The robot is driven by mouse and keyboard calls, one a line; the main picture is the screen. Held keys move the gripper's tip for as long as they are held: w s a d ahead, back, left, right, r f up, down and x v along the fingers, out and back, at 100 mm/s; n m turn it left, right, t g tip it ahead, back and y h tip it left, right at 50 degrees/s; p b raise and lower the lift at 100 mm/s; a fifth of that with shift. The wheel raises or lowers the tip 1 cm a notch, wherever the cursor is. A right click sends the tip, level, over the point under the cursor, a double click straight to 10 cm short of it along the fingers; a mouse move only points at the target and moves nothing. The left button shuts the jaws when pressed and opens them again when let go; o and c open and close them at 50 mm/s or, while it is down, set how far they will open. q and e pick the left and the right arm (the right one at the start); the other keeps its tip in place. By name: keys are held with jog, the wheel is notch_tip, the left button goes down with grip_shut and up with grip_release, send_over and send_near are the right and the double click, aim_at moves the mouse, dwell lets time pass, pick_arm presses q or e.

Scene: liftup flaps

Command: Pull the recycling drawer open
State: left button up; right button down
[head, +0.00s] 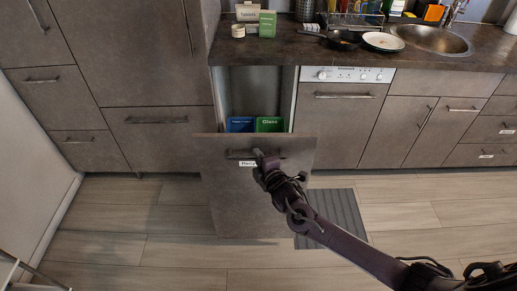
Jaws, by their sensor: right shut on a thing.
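The recycling drawer (230,204) is pulled out from the cabinet row, its grey front standing forward of the neighbouring fronts. Inside it, a blue bin (241,125) and a green bin labelled "Glass" (270,125) show behind the front. My right gripper (262,158) is at the dark bar handle (240,154) near the top of the drawer front and is shut on it. The fingertips are small and partly hidden by the wrist. A label below the handle is partly covered by my gripper. My left gripper is not in view.
A dishwasher (338,119) stands right of the drawer. The counter (290,52) above holds a pan (344,40), a plate (383,41), a green box (267,24) and a sink (432,39). A dark mat (345,212) lies right of the drawer. The wooden floor (180,262) in front is clear.

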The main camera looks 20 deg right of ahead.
jog(key=shift+s+a, duration=0.2)
jog(key=shift+s, duration=0.55)
jog(key=c, duration=1.8)
grip_release()
jog(key=shift+o, duration=0.2)
jog(key=v, duration=0.7)
jog(key=shift+s, duration=0.4)
